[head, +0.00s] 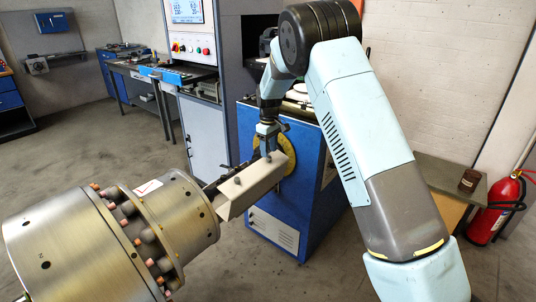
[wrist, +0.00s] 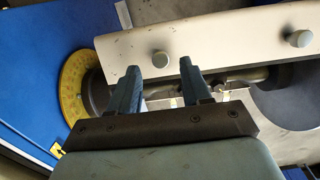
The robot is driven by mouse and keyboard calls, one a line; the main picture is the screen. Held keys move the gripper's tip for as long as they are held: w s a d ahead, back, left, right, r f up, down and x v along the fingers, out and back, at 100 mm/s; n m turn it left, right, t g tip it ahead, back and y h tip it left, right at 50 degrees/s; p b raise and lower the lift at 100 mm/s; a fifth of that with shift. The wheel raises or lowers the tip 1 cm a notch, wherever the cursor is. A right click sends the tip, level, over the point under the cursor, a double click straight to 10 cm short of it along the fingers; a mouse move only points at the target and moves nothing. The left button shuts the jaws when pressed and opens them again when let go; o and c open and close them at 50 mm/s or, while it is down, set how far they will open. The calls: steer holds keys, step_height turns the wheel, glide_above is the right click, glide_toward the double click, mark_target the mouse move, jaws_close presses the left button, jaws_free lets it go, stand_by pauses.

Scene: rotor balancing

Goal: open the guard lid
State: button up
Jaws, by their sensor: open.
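The guard lid is a long cream cover (head: 258,184) in the head view, sitting low over the machine's shaft side. Its cream face (wrist: 225,45) fills the upper part of the wrist view. It carries two round knobs, a near one (wrist: 160,59) and another to the right (wrist: 300,38). The lid appears shut. My gripper (wrist: 160,68) is open, with its two blue fingers pointing at the lid. The near knob shows between the fingertips; I cannot tell how deep it sits between them or whether they touch. In the head view my gripper (head: 267,148) is just above the lid's far end.
A blue machine body (head: 305,222) with a yellow ring (wrist: 73,85) stands behind the lid. A large metal rotor (head: 90,245) fills the lower left. A control cabinet (head: 190,45) stands behind. A fire extinguisher (head: 483,215) and a small table (head: 425,175) are at right.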

steer(key=shift+f, duration=1.35)
jaws_close()
steer(key=shift+d+r, duration=0.1)
